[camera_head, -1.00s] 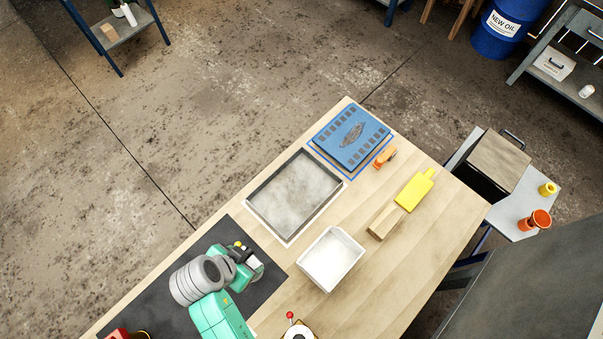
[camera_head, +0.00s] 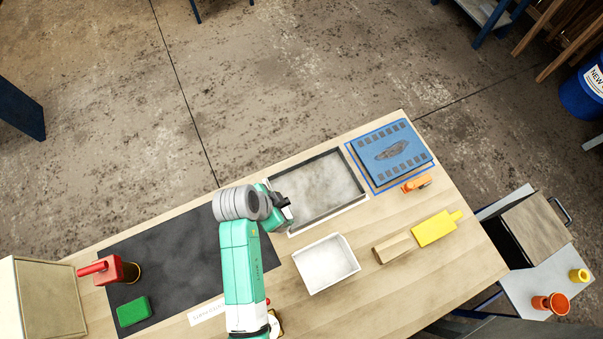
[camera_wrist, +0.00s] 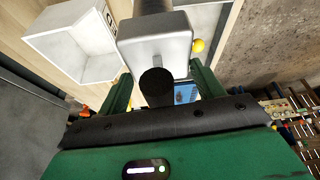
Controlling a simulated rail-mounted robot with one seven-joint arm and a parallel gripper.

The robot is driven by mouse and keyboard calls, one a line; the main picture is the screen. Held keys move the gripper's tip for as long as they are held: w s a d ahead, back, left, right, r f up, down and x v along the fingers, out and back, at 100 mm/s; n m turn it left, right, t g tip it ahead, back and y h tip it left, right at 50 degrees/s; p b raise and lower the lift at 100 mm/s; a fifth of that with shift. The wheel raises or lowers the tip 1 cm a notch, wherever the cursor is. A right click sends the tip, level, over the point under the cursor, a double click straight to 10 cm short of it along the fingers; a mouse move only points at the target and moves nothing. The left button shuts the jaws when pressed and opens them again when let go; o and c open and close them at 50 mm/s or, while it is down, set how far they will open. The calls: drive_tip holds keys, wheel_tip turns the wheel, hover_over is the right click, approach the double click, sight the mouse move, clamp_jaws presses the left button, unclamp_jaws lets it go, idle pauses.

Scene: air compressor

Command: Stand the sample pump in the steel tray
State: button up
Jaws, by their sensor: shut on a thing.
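The steel tray (camera_head: 356,187), grey inside with a dark rim, lies flat and empty near the table's far edge. My gripper (camera_head: 284,208) is at the tray's left end in the head view. In the wrist view its green fingers (camera_wrist: 163,85) are shut on a grey, block-like body with a dark cylinder, which I take as the sample pump (camera_wrist: 155,42). A yellow knob (camera_wrist: 198,45) shows beside that body. My wrist mostly hides the pump in the head view. I cannot tell its height above the table or whether it touches the tray.
A white bin (camera_head: 326,263) stands just in front of the tray. To the right are a wooden block (camera_head: 393,248), a yellow board (camera_head: 435,229), an orange item (camera_head: 416,184) and a blue mat (camera_head: 392,153). A red tool (camera_head: 108,270) and green box (camera_head: 133,311) are at left.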

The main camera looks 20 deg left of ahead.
drive_tip(key=w, duration=1.1)
drive_tip(key=shift+w+d+f, duration=0.2)
drive_tip(key=shift+d+f, duration=0.25)
drive_tip(key=shift+f, duration=1.75)
drive_tip(key=shift+f+b, duration=0.2)
drive_tip(key=shift+b, duration=0.1)
drive_tip(key=o, duration=1.8)
drive_tip(key=shift+s, duration=0.1)
drive_tip(key=shift+r, duration=0.1)
drive_tip(key=p+v, duration=0.1)
drive_tip(key=v, duration=1.1)
drive_tip(key=shift+r, duration=0.1)
